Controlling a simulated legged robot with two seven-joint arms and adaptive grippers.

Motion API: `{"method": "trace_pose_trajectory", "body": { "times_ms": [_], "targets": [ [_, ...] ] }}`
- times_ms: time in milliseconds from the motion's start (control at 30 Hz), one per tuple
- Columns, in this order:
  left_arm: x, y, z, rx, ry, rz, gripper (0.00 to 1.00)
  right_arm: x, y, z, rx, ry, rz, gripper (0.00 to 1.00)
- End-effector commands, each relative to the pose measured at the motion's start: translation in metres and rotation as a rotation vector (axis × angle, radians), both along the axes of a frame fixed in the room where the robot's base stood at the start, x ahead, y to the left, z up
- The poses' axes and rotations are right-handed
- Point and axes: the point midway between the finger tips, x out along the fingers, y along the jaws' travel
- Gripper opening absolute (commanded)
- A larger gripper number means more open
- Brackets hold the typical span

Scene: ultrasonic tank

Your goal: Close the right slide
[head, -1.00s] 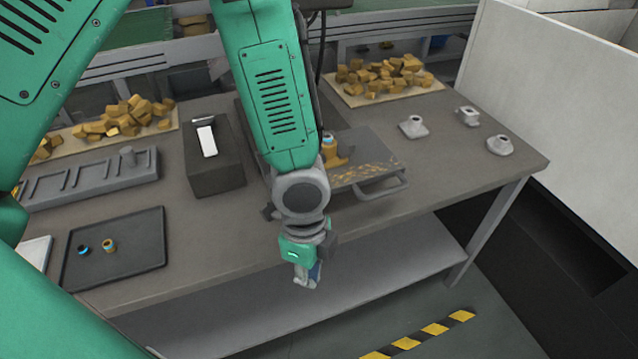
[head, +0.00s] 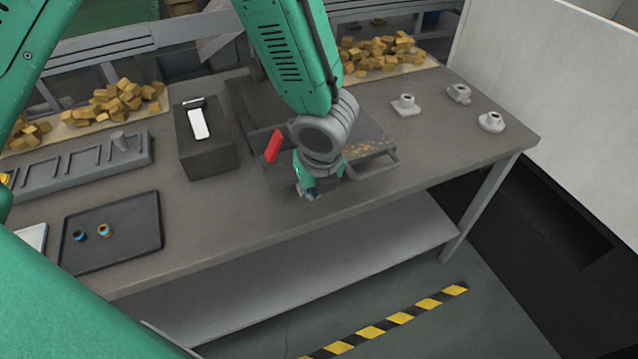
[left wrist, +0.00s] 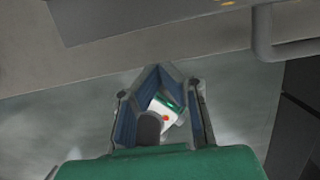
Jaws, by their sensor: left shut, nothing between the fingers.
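The right slide is a flat grey plate with brown bits on it (head: 375,144) and a grey bar handle (head: 388,166) at its front, beside the dark tank (head: 250,110) on the table. My arm hides part of the plate and tank, so I cannot tell how far out the slide is. My left gripper (head: 308,193) is shut and empty over the table's front edge, left of the handle and apart from it. In the left wrist view its fingers (left wrist: 160,90) point toward the table edge. A handle shows there at the upper right (left wrist: 284,48). My right gripper is not in view.
A red piece (head: 273,147) stands just left of my wrist. A black box (head: 205,155), a dark tray (head: 112,245) with two small rings and a slotted grey rack (head: 85,170) lie to the left. Several grey fittings (head: 405,104) stand at the right. The table's front right is clear.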

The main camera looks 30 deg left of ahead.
Motion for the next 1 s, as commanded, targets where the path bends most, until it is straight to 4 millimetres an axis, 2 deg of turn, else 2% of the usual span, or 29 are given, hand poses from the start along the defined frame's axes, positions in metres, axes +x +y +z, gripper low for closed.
{"method": "trace_pose_trajectory", "body": {
  "times_ms": [233, 733, 867, 1000],
  "targets": [
    [0.017, 0.019, 0.004, -0.001, -0.003, 0.002, 0.0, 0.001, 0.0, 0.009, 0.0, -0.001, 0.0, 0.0],
    [0.02, 0.023, 0.004, 0.0, -0.002, 0.003, 0.0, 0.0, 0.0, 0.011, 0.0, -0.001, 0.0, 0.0],
    [0.027, 0.03, 0.005, -0.001, -0.003, 0.002, 0.0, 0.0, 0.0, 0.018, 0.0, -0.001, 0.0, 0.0],
    [0.041, 0.047, 0.007, 0.002, -0.004, 0.005, 0.0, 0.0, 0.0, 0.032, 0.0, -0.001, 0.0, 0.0]
  ]
}}
